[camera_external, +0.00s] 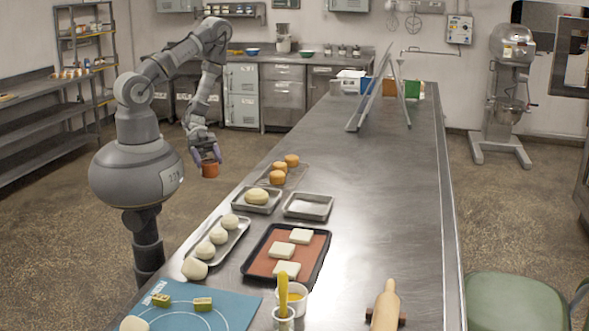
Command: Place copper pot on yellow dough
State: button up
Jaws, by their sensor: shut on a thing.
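The small copper pot (210,171) hangs under my gripper (207,160), which is shut on it. The pot is upright and in the air, left of the long steel table's edge, over the floor side. A pale yellow round dough (257,196) lies in a small metal tray (273,208) on the table. It is to the right of the pot and lower in the picture, clear of the gripper. The finger contact on the pot is too small to see well.
Orange-brown buns (292,160) sit on a rack behind the dough tray.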

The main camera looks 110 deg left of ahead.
jog(key=w+a+b, duration=0.1)
jog(key=w+b, duration=0.3)
jog(key=w, duration=0.1)
jog(key=w+a+f+b, duration=0.1)
jog(key=w+b, duration=0.4)
jog(key=w+a+b, duration=0.1)
jog(key=w+b, duration=0.4)
jog(key=shift+a+f, duration=0.15)
jog(key=shift+f, duration=0.1)
notch_tip(320, 180, down, 4)
jog(key=shift+w+r+b, duration=0.1)
jog(key=shift+r+b, duration=0.05)
jog(key=shift+b, duration=1.1)
jog(key=shift+r, duration=0.1)
jog(key=o, duration=1.2)
